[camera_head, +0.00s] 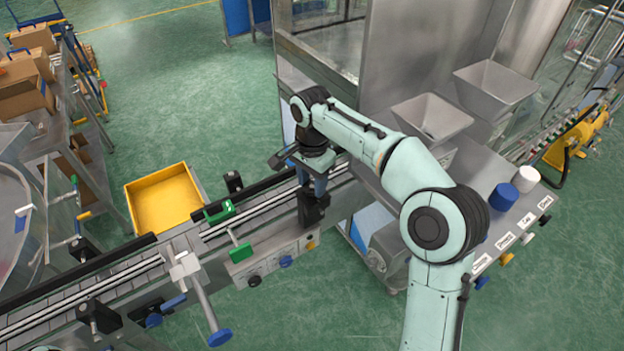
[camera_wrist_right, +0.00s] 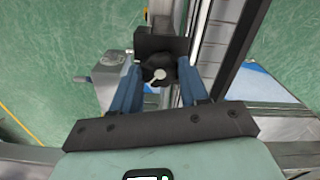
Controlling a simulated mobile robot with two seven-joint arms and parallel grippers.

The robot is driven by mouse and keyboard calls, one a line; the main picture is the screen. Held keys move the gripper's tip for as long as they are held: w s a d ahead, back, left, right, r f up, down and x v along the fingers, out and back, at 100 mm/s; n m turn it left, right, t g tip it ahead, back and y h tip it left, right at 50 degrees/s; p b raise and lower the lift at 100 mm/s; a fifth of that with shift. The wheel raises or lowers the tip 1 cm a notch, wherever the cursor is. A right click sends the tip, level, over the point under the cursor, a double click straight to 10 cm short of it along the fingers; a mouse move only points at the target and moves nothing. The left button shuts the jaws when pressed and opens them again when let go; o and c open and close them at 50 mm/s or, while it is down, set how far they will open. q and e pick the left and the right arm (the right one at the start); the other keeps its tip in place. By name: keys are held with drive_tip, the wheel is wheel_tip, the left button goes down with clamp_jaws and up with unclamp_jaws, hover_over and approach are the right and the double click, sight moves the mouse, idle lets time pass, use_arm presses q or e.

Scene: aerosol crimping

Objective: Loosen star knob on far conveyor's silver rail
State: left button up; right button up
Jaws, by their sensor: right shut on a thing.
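The conveyor (camera_head: 125,280) runs diagonally from lower left towards the machine, with a bright silver rail (camera_head: 275,212) along it; a silver rail also shows in the right wrist view (camera_wrist_right: 208,50). My right gripper (camera_head: 312,193) reaches down over the conveyor at a black bracket (camera_head: 314,212). In the wrist view, its two blue fingers (camera_wrist_right: 160,76) are shut on a dark knob (camera_wrist_right: 183,74) in front of the black bracket (camera_wrist_right: 160,43). A pale round-ended pin shows at the knob's middle. The knob is hidden by the fingers in the head view. My left gripper is out of sight.
Green clamps (camera_head: 220,211) and a silver cross-shaped post with a blue knob (camera_head: 220,337) stand along the conveyor. A yellow tray (camera_head: 163,203) lies behind it. The steel machine with hoppers (camera_head: 432,115) stands close to the right of my gripper. Cardboard boxes (camera_head: 25,95) are at far left.

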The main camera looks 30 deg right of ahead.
sight(312, 186)
drive_tip(key=n+p, duration=0.1)
drive_tip(key=n, duration=0.2)
drive_tip(key=shift+r+n, duration=0.15)
drive_tip(key=shift+n, duration=0.25)
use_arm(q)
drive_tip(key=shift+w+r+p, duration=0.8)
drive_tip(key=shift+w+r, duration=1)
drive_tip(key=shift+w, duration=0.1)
use_arm(e)
drive_tip(key=shift+n, duration=2.2)
drive_tip(key=o, duration=1.1)
drive_tip(key=shift+c, duration=0.2)
drive_tip(key=shift+r, duration=0.2)
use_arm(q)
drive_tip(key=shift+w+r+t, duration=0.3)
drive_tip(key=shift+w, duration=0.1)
use_arm(e)
wheel_tip(312, 186, up, 13)
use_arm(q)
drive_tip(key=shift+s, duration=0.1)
use_arm(e)
drive_tip(key=shift+f, duration=0.2)
